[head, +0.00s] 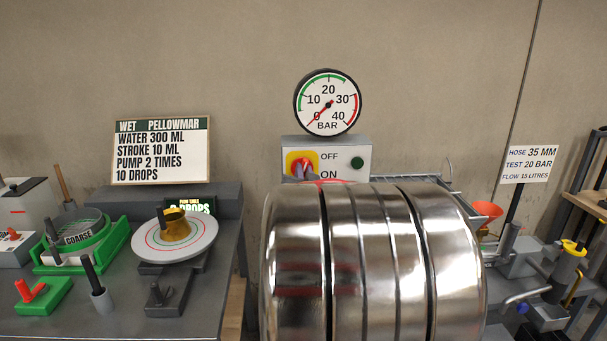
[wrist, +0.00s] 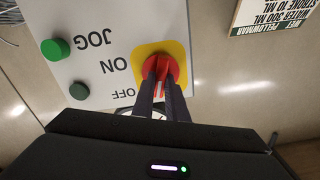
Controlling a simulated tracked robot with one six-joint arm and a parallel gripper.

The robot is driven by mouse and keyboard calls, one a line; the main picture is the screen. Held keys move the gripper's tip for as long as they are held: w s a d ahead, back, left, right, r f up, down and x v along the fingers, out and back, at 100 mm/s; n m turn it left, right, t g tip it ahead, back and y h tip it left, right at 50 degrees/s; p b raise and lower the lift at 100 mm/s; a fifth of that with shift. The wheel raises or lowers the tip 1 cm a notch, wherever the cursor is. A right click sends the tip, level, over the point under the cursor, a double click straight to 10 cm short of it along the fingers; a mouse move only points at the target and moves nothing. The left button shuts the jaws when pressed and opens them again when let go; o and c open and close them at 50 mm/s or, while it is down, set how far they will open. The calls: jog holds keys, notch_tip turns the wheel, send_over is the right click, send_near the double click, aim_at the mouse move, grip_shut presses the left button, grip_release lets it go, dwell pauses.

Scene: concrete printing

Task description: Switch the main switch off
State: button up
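The main switch is a red rotary knob (wrist: 161,70) on a yellow plate (wrist: 180,57), beside the printed words ON and OFF. It is on the front of a grey box (head: 350,158) in the head view, where the yellow plate (head: 291,158) shows partly. My gripper (wrist: 160,84) has its two dark fingers on either side of the knob's red handle, with the handle filling the gap, so it looks shut on it. My fingers and the chrome drum hide part of the switch in the head view. The wrist view is upside down.
A green button (head: 357,163) is beside the switch; the wrist view shows a second green button marked JOG (wrist: 55,49). The gauge (head: 327,103) above the box reads near 0 bar. A large chrome drum shape (head: 370,265) fills the front. A bench with a round plate (head: 174,240) stands left.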

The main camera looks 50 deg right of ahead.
jog(key=shift+f, duration=0.1)
grip_shut()
jog(key=shift+a+n, duration=0.1)
jog(key=shift+n, duration=1.8)
jog(key=o, duration=0.7)
grip_release()
jog(key=v, duration=1.3)
jog(key=shift+s+a, duration=0.25)
jog(key=shift+w, duration=0.1)
